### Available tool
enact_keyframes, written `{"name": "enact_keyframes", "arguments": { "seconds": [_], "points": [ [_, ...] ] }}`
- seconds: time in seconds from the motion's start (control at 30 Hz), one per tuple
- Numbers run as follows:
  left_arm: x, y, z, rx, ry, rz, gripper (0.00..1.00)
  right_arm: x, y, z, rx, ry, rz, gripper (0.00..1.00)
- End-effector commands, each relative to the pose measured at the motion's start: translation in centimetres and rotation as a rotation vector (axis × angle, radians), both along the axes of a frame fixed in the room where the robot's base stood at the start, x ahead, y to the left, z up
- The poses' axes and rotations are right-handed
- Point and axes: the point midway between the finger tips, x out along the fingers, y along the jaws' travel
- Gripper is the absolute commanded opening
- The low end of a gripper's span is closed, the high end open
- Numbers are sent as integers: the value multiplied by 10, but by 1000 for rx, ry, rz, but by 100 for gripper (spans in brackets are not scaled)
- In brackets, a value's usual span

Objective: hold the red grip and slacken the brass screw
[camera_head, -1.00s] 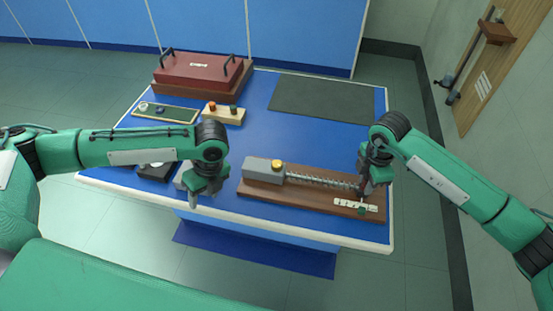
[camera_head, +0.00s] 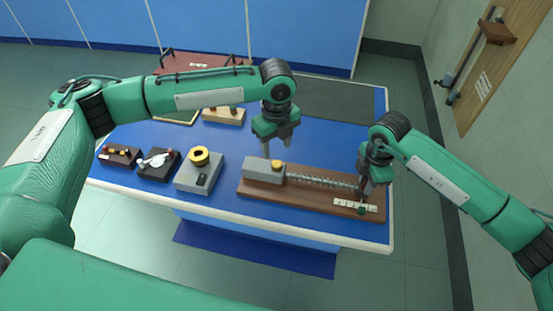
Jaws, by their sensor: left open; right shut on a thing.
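The brass screw (camera_head: 278,167) sits on top of the grey block (camera_head: 262,173) at the left end of a brown wooden board (camera_head: 300,199). A threaded or coiled rod (camera_head: 320,180) runs right from the block. My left gripper (camera_head: 267,153) is open and points down just above and behind the block, a little left of the screw and apart from it. My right gripper (camera_head: 366,186) is shut at the rod's right end. The red grip is mostly hidden between its fingers. A white scale strip (camera_head: 352,204) lies below it.
A grey box with a yellow ring (camera_head: 199,158) and two small dark boxes, one of them here (camera_head: 158,164), stand left of the board. A dark mat (camera_head: 340,98) lies at the back right. A red case (camera_head: 205,62) and a wooden stand (camera_head: 224,115) are partly behind my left arm.

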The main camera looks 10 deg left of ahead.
Motion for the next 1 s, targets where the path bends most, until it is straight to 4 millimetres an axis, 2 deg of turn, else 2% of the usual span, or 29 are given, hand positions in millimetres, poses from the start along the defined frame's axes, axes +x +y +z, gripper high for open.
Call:
{"name": "enact_keyframes", "arguments": {
  "seconds": [0.1,0.3,0.5,0.73,0.77,0.9,1.0],
  "points": [
    [0,0,-24,1,2,0,50,0,-1,0,-1,0,-2,0],
    [0,0,-53,0,0,0,50,0,-1,0,-2,0,-2,0],
    [0,0,-65,-1,-1,0,50,0,-1,0,-2,0,-2,0],
    [0,0,-65,-1,-1,0,50,0,-1,0,-2,-1,-2,0],
    [0,0,-65,-1,-1,0,48,0,-1,0,-2,-1,-2,0],
    [0,0,-65,-1,-1,0,21,0,-1,0,-3,-1,-2,0],
    [0,0,-65,0,0,0,6,0,-1,0,-3,-1,-2,0]
  ]
}}
